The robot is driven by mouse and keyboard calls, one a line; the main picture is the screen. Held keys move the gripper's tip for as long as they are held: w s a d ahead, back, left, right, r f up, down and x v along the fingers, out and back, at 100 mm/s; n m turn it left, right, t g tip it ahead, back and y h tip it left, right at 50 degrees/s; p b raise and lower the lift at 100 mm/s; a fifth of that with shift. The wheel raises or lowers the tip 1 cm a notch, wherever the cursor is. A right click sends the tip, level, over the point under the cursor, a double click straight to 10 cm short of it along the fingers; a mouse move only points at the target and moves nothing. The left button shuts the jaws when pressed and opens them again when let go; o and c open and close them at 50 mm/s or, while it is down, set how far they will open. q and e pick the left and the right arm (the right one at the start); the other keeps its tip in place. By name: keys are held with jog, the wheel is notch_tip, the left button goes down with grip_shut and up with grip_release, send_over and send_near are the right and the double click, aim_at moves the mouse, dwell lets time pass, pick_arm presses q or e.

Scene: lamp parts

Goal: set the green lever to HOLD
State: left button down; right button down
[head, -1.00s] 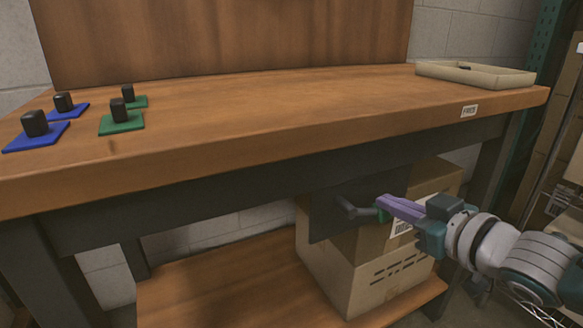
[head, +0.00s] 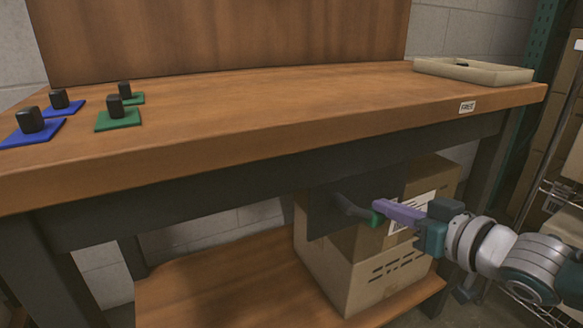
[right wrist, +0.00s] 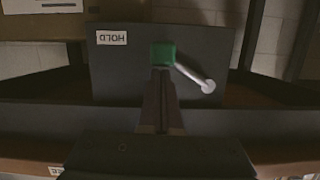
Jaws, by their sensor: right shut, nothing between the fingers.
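A HOLD label (right wrist: 112,37) shows upside down on the panel there, to the left of the grip. My left gripper is out of view.
Cardboard boxes (head: 365,278) stand on the lower shelf (head: 220,285) behind the panel. On the bench top are blue and green pads (head: 118,121) with black posts, and a beige tray (head: 475,72) at the right. A wire rack stands at the far right.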

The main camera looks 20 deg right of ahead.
jog(key=shift+r, duration=0.1)
notch_tip(320, 180, up, 5)
jog(key=p, duration=0.5)
jog(key=a+f+p+v, duration=0.1)
jog(key=p+v, duration=0.2)
jog(key=v, duration=0.6)
jog(key=shift+s+d+p, duration=0.4)
jog(key=shift+s+d, duration=0.1)
jog(key=shift+s, duration=0.05)
jog(key=shift+r, duration=0.15)
